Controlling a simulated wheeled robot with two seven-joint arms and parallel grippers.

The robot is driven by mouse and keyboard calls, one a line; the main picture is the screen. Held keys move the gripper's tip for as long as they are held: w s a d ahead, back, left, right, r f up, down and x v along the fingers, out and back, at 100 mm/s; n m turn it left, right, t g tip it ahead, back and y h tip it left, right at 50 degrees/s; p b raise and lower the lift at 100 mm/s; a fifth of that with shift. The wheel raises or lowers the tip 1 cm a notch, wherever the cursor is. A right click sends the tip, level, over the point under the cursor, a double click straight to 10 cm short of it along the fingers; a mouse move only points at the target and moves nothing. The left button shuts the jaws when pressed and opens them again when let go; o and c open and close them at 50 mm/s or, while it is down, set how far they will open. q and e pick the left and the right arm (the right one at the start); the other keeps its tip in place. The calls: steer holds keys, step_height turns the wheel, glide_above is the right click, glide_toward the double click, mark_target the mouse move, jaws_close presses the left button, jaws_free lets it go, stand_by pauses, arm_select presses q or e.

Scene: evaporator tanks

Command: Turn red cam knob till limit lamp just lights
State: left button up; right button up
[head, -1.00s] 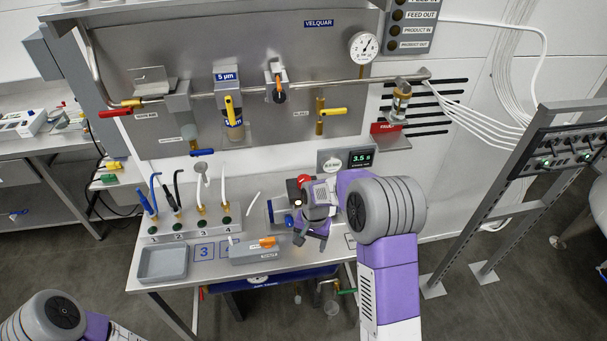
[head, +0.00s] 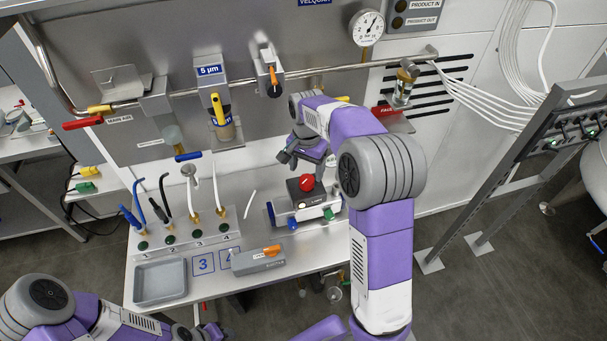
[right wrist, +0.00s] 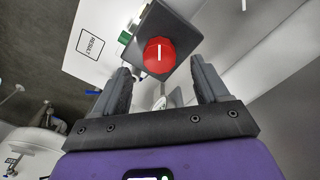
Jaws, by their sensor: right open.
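The red cam knob (head: 306,182) sits on a dark-topped box (head: 297,198) on the bench. Its white pointer line shows in the right wrist view, where the red knob (right wrist: 160,55) lies ahead of and between the fingers. My right gripper (head: 307,160) is open and empty, just above and behind the knob in the head view. In the right wrist view the open right gripper (right wrist: 160,72) appears apart from the knob. I cannot make out the limit lamp or whether it is lit. My left arm is at the lower left; its fingers do not show.
Pipes and valves are behind.

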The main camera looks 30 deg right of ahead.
mark_target(307, 180)
steer(key=shift+s+f, duration=0.1)
steer(key=shift+f, duration=2.3)
steer(key=shift+c, duration=0.2)
steer(key=c, duration=1)
